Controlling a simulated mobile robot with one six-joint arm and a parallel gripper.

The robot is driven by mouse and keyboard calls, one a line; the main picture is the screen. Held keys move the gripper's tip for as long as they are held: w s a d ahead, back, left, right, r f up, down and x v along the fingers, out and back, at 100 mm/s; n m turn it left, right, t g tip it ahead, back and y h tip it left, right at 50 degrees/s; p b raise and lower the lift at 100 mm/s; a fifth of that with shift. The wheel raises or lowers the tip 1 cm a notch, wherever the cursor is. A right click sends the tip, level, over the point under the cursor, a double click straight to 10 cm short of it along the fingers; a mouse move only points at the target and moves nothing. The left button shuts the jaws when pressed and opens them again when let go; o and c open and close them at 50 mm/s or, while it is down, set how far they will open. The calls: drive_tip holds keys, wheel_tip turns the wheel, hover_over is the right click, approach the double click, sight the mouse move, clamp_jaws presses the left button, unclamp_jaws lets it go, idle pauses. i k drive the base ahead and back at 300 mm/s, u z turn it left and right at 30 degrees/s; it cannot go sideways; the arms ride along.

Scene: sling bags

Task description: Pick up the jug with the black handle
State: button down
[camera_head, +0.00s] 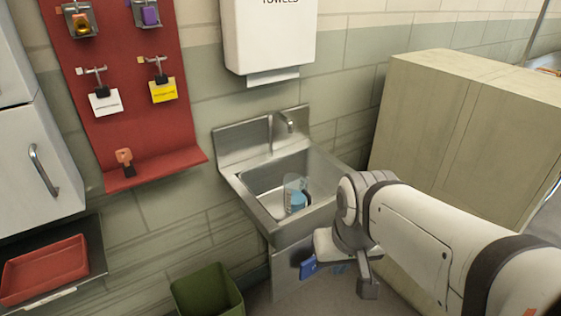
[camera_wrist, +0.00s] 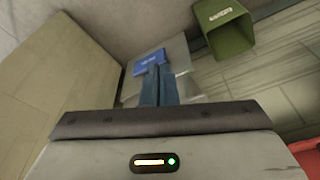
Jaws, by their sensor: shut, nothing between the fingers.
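A clear jug-like container (camera_head: 295,186) with blue at its lower part stands in the sink basin (camera_head: 262,187), left of my arm in the head view. A small dark part shows at its base, but I cannot tell whether it is a black handle. My gripper (camera_head: 338,268) is low in front of the sink, outside the basin and apart from the container. In the wrist view my gripper (camera_wrist: 158,72) has its two blue-grey fingers together with nothing between them. The container does not show in the wrist view.
A green bin (camera_head: 207,291) stands on the floor left of the sink; it also shows in the wrist view (camera_wrist: 222,28). A large beige cabinet (camera_head: 440,120) stands right of the sink. A red pegboard (camera_head: 120,80) and a towel dispenser (camera_head: 268,35) hang on the wall.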

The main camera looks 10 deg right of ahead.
sight(296, 194)
drive_tip(key=u, duration=3.2)
drive_tip(key=k, duration=1.3)
drive_tip(key=z, duration=2.25)
drive_tip(key=i, duration=0.8)
